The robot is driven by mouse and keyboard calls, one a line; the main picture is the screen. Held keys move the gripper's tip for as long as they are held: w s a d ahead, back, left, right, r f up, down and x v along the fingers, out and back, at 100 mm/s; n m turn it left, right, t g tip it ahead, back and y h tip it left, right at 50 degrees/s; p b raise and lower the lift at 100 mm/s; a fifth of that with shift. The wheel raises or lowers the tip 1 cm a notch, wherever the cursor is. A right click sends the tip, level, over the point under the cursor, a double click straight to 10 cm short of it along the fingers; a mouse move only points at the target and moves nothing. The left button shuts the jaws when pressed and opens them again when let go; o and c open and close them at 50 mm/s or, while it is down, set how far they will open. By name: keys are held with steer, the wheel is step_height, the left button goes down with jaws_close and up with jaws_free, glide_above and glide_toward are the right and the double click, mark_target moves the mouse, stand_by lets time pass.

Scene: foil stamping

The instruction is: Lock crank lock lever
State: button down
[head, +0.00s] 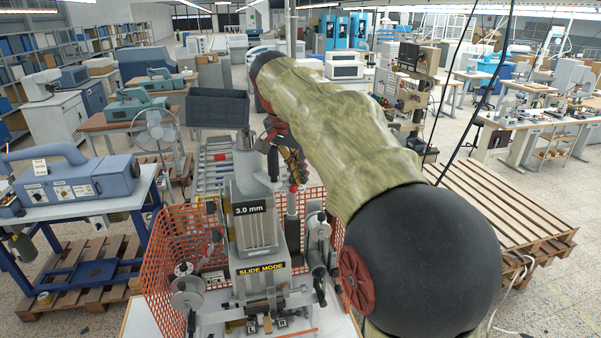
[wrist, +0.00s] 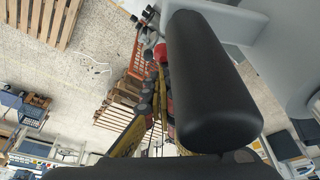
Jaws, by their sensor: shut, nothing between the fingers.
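The grey stamping machine (head: 254,205) stands upright in the head view, with "3.0 mm" and "SLIDE MODE" labels. My gripper (head: 293,172) reaches down beside the upper right of its column. The fingers are shut and empty. A dark upright handle (head: 273,163) is just left of the fingers. In the wrist view a large black cylindrical handle (wrist: 208,85) fills the middle and partly covers my gripper (wrist: 160,85). A small red knob (wrist: 160,52) shows beyond the fingertips; I cannot tell whether they touch it. I cannot clearly make out which part is the crank lock lever.
Orange mesh fencing (head: 172,250) surrounds the machine's sides. A reel (head: 188,292) is at its lower left. A blue-grey device (head: 75,180) stands on a table at left. Wooden pallets (head: 500,215) lie at right. My arm covers much of the centre right.

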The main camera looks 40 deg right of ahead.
steer(key=shift+s+a+m, duration=0.15)
steer(key=shift+m, duration=0.45)
steer(key=w+v, duration=0.1)
steer(key=v, duration=1.1)
steer(key=shift+s, duration=0.3)
steer(key=shift+a, duration=0.1)
